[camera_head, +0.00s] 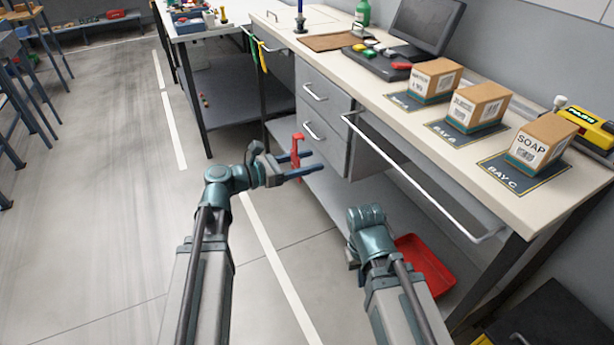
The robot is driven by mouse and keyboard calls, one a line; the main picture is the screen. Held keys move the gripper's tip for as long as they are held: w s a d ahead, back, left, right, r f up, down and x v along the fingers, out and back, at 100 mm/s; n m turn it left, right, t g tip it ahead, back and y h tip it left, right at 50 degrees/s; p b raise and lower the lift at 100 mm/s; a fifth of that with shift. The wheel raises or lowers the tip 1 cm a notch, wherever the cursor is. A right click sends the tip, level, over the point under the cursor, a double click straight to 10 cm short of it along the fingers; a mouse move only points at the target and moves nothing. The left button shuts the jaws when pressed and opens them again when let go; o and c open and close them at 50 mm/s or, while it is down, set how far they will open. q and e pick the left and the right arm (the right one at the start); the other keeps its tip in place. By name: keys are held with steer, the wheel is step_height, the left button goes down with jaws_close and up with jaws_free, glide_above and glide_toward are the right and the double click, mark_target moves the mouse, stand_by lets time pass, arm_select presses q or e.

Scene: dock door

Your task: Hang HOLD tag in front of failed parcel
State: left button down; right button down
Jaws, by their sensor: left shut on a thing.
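My left gripper (302,165) is shut on a red tag-like piece (296,146), held upright in the air in front of the bench drawers. No writing on it can be read. Three cardboard parcels stand on the bench: one on the bay A mat (432,80), one on the bay B mat (474,107), and one marked SOAP (541,141) on the bay C mat (493,168). No mark of a failed parcel shows on them. My right arm's wrist is low in front of the bench; its fingers are hidden.
A long metal rail (415,180) runs along the bench front below the parcels. A yellow and green PASS device (588,124) stands right of the SOAP parcel. A dark monitor (428,27) is at the back. A red tray (428,264) lies low under the bench.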

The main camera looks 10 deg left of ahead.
arm_select(q)
steer(key=shift+d, duration=0.1)
steer(key=b+x, duration=0.1)
steer(key=x, duration=1.5)
stand_by(1.0)
steer(key=shift+f, duration=0.15)
steer(key=shift+c, duration=0.4)
jaws_free()
steer(key=v, duration=1.4)
steer(key=shift+p, duration=0.35)
